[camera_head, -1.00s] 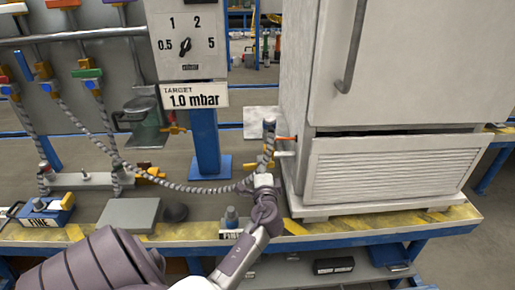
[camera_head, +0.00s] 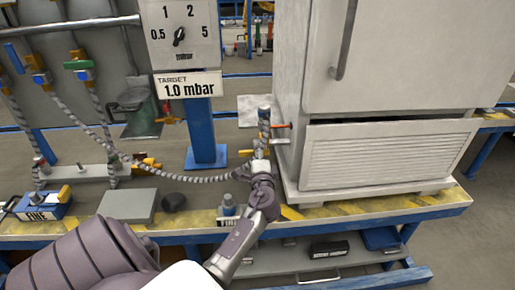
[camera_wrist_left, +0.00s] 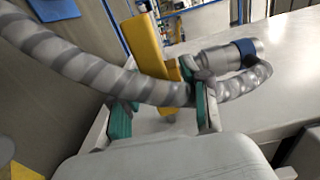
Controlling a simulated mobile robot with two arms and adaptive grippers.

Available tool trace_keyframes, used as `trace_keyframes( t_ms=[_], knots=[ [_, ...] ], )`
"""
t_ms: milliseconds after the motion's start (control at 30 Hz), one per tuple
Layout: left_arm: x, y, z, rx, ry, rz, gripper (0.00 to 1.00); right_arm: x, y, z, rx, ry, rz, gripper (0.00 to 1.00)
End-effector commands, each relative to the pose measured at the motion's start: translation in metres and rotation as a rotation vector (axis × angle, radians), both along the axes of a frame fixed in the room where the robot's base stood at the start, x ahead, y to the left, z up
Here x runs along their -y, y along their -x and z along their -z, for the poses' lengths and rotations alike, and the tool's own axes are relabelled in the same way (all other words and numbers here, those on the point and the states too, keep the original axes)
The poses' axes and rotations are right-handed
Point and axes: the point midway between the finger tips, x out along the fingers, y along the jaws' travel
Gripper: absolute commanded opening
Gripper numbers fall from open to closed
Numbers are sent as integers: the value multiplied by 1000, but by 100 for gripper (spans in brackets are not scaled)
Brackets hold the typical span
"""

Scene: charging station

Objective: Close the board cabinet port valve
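The white cabinet (camera_head: 290,60) stands on the bench at right. A small port with an orange-red handle (camera_head: 282,126) sticks out of its left side near the bottom. A grey ribbed hose (camera_head: 264,118) rises beside it. A yellow lever (camera_wrist_left: 148,48) is large in the left wrist view; a small yellow part (camera_head: 246,152) shows beside my gripper in the head view. My left gripper (camera_wrist_left: 163,112) has its teal fingers apart. The hose crosses in front of them and the lever's lower end lies between them. Contact with the lever is unclear. My right gripper is out of view.
A gauge with a "1.0 mbar" target sign (camera_head: 188,86) stands on a blue post left of the cabinet. A grey box (camera_head: 128,205) and a blue-and-yellow "FINE" unit (camera_head: 42,205) sit near the front edge.

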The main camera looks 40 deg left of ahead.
Motion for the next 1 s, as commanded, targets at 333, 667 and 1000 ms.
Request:
trace_keyframes(
  t_ms=[333, 667, 1000],
  knots=[
    [5, 4, 2, 0, 4, 0, 48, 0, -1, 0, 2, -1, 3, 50],
    [53, 45, 3, -2, 7, 1, 48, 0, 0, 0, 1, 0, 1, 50],
    [89, 76, 1, 0, 4, -1, 48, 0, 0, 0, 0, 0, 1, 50]
  ],
)
